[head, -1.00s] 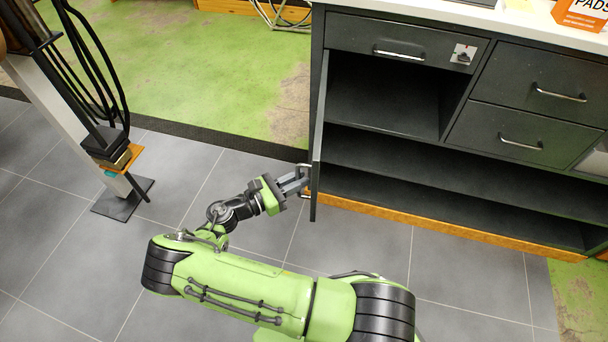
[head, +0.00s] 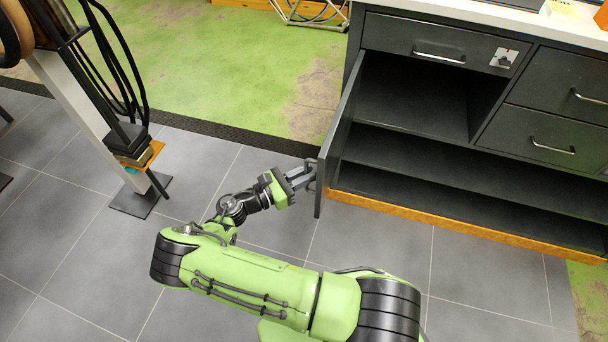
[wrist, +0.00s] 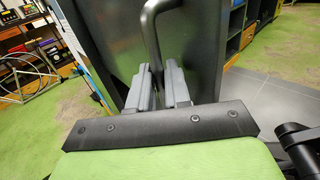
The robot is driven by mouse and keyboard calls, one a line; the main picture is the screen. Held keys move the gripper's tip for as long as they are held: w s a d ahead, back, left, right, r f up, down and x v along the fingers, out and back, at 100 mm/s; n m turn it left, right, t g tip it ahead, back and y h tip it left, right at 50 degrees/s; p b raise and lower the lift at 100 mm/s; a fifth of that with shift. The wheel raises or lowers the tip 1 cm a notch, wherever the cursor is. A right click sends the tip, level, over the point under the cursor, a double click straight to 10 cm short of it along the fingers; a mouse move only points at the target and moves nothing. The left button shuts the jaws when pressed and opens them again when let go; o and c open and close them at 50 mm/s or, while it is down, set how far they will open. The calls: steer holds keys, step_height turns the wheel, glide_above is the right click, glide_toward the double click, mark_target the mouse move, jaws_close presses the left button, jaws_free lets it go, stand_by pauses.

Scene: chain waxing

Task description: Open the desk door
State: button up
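The desk door (head: 336,150) is a dark panel, hinged at the left edge of the desk's lower compartment. It stands wide open, swung out to the left, with its inner face showing in the head view. My gripper (head: 307,176) is at the outer side of the door, near its free edge. In the wrist view, the door's dark bar handle (wrist: 150,45) runs down between the two grey fingers (wrist: 160,84), which sit close on either side of it. The handle's lower end is hidden by the fingers.
The open compartment (head: 415,100) shows empty shelves. Closed drawers (head: 425,48) with metal handles are above and to the right. A stand with a black foot (head: 140,198) is on the tiles at left. Grey floor is clear around my arm.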

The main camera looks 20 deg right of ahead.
steer(key=shift+o, duration=1)
steer(key=shift+w+d, duration=0.2)
steer(key=shift+d, duration=0.1)
steer(key=shift+s+a, duration=0.1)
steer(key=s+a, duration=0.2)
steer(key=a, duration=1.3)
steer(key=shift+a, duration=0.35)
steer(key=shift+r, duration=0.1)
